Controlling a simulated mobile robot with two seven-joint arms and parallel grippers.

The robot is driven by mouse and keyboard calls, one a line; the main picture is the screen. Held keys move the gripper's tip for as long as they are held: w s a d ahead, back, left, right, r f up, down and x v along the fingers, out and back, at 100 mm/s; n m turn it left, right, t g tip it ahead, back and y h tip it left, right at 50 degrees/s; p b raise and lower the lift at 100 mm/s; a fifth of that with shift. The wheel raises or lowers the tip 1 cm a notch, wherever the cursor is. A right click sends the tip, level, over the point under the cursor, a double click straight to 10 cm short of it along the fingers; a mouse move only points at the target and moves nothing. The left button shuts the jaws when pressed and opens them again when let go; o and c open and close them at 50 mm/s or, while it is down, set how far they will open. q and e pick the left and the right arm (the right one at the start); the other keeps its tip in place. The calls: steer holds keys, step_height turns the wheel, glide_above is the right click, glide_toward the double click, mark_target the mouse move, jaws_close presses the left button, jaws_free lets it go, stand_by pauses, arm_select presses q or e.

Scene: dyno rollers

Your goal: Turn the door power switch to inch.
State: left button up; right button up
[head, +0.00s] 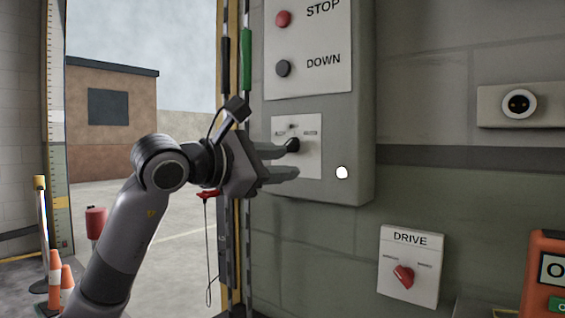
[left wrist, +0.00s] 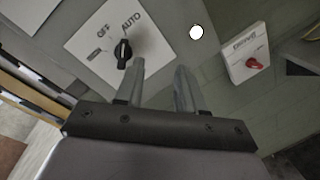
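The door power switch is a black knob (head: 292,145) on a white plate (head: 311,163) low on the grey control box. In the left wrist view the knob (left wrist: 123,53) sits below the words OFF and AUTO; a third label at its left is too small to read. Which label the knob points to is not clear. My left gripper (head: 284,161) is open and empty, its fingers pointing at the plate. In the left wrist view the knob lies just left of the left fingertip, outside the gap between the fingers (left wrist: 160,68). Contact cannot be told. My right gripper is not in view.
Red STOP (head: 283,18) and dark DOWN (head: 283,68) buttons sit above. A white round lamp (head: 342,172) is right of the plate. A red DRIVE switch (head: 403,276) is lower right. A green-handled cord (head: 247,55) hangs beside the box. An orange box (head: 541,278) stands at far right.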

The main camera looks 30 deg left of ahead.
mark_target(291, 145)
arm_select(q)
steer(key=w+a+r+t+y, duration=0.1)
steer(key=w+a+r+y, duration=0.1)
steer(key=w, duration=0.3)
steer(key=shift+w+a+r+n+p, duration=0.25)
steer(key=shift+w+a+n+p, duration=0.1)
steer(key=shift+a+n+p, duration=0.1)
steer(key=shift+c, duration=0.3)
jaws_close()
